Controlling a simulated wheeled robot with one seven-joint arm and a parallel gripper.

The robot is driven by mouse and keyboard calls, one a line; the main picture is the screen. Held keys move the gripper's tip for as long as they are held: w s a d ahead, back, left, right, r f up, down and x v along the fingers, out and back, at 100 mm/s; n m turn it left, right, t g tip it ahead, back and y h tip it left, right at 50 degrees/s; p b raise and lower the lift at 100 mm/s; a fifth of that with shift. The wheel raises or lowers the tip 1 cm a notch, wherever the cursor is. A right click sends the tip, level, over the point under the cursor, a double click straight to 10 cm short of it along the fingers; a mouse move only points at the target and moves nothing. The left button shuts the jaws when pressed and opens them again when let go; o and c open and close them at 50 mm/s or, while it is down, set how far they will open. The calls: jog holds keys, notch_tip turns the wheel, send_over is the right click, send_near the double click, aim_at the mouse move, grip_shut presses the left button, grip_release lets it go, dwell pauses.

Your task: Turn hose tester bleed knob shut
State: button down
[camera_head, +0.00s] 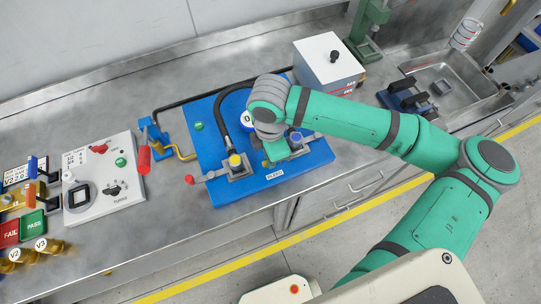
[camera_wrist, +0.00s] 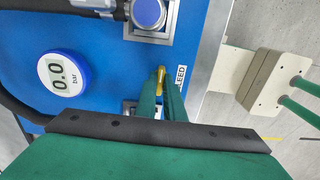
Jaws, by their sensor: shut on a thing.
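The hose tester is a blue panel (camera_head: 215,188) on the bench. A round gauge (camera_wrist: 63,75) reading 0.0 bar sits on it. The bleed knob (camera_wrist: 161,76), a small brass-yellow piece, is beside the BLEED label (camera_wrist: 181,77). My gripper (camera_wrist: 164,90) has its two green fingers shut on the knob, with only its yellow end showing. Which way the knob is turned cannot be told. In the head view my gripper (camera_head: 269,161) reaches down to the panel's front part and hides the knob.
A white box (camera_head: 330,62) stands behind right, and a white switch panel (camera_head: 104,178) to the left.

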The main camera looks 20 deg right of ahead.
jog(key=shift+a, duration=0.1)
jog(key=c, duration=1.9)
grip_release()
jog(key=shift+o, duration=0.2)
jog(key=shift+r, duration=0.25)
notch_tip(320, 180, up, 10)
jog(key=shift+r, duration=0.2)
